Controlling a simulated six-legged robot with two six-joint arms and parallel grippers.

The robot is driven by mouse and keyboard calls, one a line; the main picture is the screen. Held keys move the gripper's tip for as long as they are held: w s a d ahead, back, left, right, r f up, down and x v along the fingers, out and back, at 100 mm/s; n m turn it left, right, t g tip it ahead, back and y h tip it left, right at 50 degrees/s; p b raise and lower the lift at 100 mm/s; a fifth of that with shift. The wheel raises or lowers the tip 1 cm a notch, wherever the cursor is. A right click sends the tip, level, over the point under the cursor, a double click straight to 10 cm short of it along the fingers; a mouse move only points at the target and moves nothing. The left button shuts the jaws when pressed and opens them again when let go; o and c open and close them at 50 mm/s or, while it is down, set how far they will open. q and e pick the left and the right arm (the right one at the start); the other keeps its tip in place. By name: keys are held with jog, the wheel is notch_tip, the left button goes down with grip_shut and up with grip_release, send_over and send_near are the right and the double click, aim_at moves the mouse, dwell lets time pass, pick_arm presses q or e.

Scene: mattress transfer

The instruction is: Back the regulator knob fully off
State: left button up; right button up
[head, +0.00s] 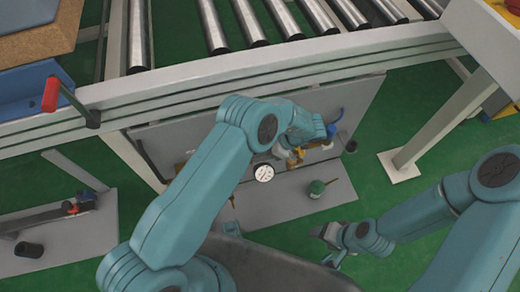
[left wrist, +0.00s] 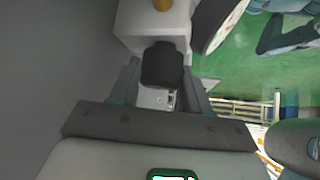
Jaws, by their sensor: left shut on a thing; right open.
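The regulator knob (left wrist: 162,66) is a dark, rounded block in the left wrist view, below a pale regulator body (left wrist: 150,27). My left gripper (left wrist: 161,82) has its fingers on both sides of the knob and is shut on it. In the head view my left wrist covers the knob and these fingers. A white-faced gauge (head: 264,173) shows beside the wrist, and its rim (left wrist: 216,22) is at the upper right of the left wrist view. The needle is too small to read. My right gripper (head: 328,244) is open and empty, low and apart from the panel.
The grey panel (head: 172,138) stands below a roller conveyor frame (head: 240,72). A blue lever (head: 335,124) is right of my left wrist. A white leg (head: 430,135) stands at right on green floor.

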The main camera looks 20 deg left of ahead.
pick_arm(q)
jog(key=shift+n+g+h+b, duration=0.3)
jog(key=shift+n+g+b, duration=0.1)
jog(key=shift+n+g, duration=0.4)
jog(key=shift+a, duration=0.1)
jog(key=o, duration=1)
jog(key=shift+r, duration=0.1)
